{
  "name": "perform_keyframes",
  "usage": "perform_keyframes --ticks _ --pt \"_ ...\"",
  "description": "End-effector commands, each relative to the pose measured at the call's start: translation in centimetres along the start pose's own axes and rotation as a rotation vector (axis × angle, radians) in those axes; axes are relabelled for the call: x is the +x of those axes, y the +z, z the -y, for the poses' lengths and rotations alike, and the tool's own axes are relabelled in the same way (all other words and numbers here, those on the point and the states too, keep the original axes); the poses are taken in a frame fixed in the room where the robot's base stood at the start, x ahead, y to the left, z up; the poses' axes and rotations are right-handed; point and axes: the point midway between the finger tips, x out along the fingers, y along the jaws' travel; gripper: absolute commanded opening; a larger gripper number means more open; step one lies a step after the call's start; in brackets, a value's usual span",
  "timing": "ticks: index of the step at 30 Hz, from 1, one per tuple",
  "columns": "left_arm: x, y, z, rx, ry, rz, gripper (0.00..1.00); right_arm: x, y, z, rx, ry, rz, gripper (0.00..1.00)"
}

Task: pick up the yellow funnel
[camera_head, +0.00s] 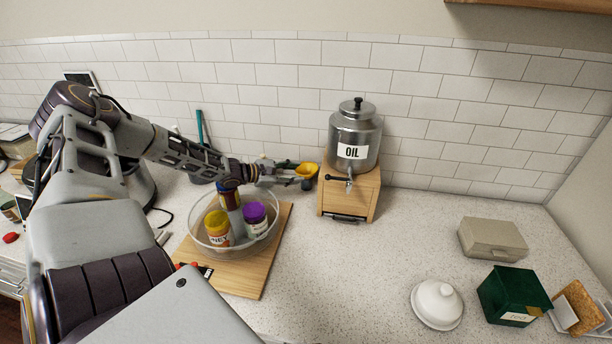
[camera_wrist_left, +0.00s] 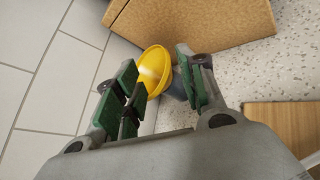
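The yellow funnel (camera_head: 308,168) is at the back of the counter, just left of the wooden stand under the oil dispenser. In the left wrist view the funnel (camera_wrist_left: 155,68) shows as a rounded yellow bowl. My left gripper (camera_head: 299,177) reaches it from the left. In the wrist view its two green-padded fingers are spread, with the funnel between their tips. The left finger overlaps the funnel's edge; a clear gap shows at the right finger. The funnel's lower part is hidden. My right gripper is not in view.
A metal oil dispenser (camera_head: 356,135) stands on a wooden stand (camera_head: 347,201) close to the gripper. A clear bowl (camera_head: 199,238) with several jars sits on a wooden board (camera_head: 274,248) below the left forearm. A white lid (camera_head: 437,304) and green box (camera_head: 505,292) lie right; the middle counter is clear.

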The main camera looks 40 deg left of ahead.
Motion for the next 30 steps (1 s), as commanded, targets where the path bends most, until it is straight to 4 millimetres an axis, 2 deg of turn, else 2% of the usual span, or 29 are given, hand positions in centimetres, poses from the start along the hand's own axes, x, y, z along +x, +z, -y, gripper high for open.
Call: perform_keyframes --ticks 17,30 --pt "2.9 -0.2 0.1 0.0 -0.001 -0.002 0.4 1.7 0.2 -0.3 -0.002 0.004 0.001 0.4" --pt "4.4 -0.1 0.1 -0.001 -0.001 -0.001 0.4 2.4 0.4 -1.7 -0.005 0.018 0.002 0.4"
